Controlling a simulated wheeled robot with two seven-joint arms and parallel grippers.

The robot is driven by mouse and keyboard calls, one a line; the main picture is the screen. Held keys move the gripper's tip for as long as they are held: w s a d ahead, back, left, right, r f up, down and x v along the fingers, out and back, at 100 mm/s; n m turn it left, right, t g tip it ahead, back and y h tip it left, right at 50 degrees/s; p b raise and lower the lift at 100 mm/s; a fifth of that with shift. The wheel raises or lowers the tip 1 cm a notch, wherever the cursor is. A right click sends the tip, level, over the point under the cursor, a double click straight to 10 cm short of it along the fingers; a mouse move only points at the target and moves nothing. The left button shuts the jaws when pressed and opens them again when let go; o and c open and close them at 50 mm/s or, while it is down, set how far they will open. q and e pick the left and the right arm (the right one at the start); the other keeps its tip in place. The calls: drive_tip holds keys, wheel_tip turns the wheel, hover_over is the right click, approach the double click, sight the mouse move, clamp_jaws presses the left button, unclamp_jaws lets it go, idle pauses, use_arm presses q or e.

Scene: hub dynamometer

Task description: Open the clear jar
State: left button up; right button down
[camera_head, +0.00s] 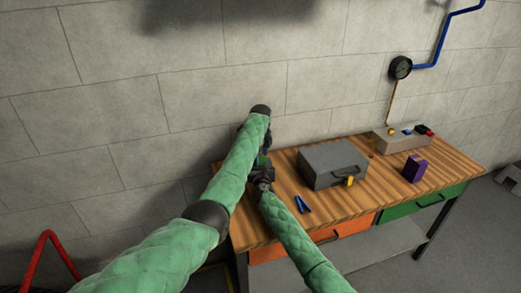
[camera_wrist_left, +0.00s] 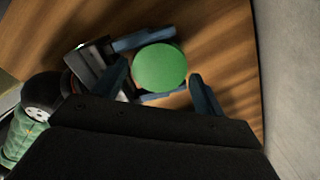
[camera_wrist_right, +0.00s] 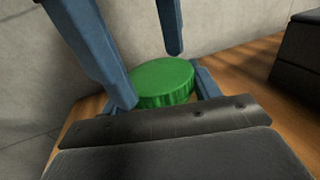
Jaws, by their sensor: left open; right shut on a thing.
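The clear jar shows only by its green lid (camera_wrist_left: 160,68), which I see from above in the left wrist view and from the side in the right wrist view (camera_wrist_right: 163,82). The jar's body is hidden below the lid. My left gripper (camera_wrist_left: 158,78) is open, its two blue fingers on either side of the lid with a gap visible. My right gripper (camera_wrist_right: 158,92) is shut on the jar, its fingers below the lid's level. In the head view my arms hide the jar at the left end of the wooden bench (camera_head: 350,205).
A grey case (camera_head: 328,163) stands right of my grippers, with a yellow item (camera_head: 350,181) by it. A blue plier-like tool (camera_head: 302,204) lies at the front. A purple box (camera_head: 414,168) and a beige box (camera_head: 398,140) stand farther right. The wall is close behind.

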use_arm(q)
drive_tip(key=shift+f, duration=0.6)
drive_tip(key=c, duration=0.8)
drive_tip(key=shift+c, duration=0.2)
drive_tip(key=shift+o, duration=0.3)
drive_tip(key=n, duration=0.3)
drive_tip(key=shift+n, duration=0.4)
drive_tip(key=n, duration=0.3)
drive_tip(key=shift+c, duration=0.2)
drive_tip(key=shift+r, duration=0.1)
